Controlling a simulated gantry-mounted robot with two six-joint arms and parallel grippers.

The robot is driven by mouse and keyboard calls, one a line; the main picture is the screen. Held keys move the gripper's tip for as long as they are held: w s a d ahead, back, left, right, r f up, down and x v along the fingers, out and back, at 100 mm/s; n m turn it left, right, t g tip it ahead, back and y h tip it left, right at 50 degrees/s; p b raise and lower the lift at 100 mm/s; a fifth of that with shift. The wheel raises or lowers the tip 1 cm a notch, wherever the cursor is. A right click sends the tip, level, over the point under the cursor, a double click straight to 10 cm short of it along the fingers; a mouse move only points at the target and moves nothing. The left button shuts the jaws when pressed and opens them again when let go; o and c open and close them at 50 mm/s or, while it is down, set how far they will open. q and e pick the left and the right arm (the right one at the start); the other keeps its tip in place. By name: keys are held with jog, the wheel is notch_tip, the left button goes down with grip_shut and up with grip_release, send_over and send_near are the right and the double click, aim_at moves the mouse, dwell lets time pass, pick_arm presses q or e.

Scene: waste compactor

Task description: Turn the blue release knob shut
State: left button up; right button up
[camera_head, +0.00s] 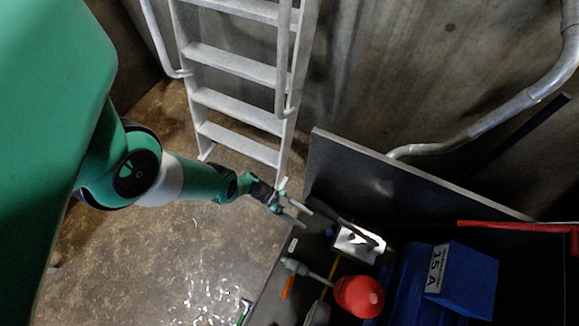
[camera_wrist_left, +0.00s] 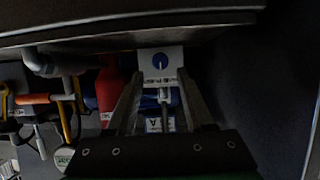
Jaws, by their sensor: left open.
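The blue release knob (camera_wrist_left: 160,62) is a small round disc with a pale pointer mark, on a light plate (camera_wrist_left: 174,55) in the left wrist view. In that view my left gripper (camera_wrist_left: 160,88) is open, its two fingers pointing up toward the plate on either side below the knob. The fingers appear apart from the knob and nothing is between them that I can tell is held. In the head view my left gripper (camera_head: 297,216) hangs beside the dark machine's left edge. I cannot make out the knob there. My right gripper is not in view.
A red rounded part (camera_head: 359,296), a blue block marked 15 A (camera_head: 465,280), a bright metal plate (camera_head: 356,244) and a black bar (camera_head: 335,217) crowd the machine. A tall dark panel (camera_head: 400,190) stands behind. A ladder (camera_head: 240,95) rises at the back; wet floor lies left.

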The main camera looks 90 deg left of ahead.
pick_arm(q)
jog(key=s+a, duration=0.4)
jog(key=s, duration=0.3)
jog(key=shift+b, duration=0.4)
jog(key=shift+w+a, duration=0.1)
jog(key=shift+a, duration=0.05)
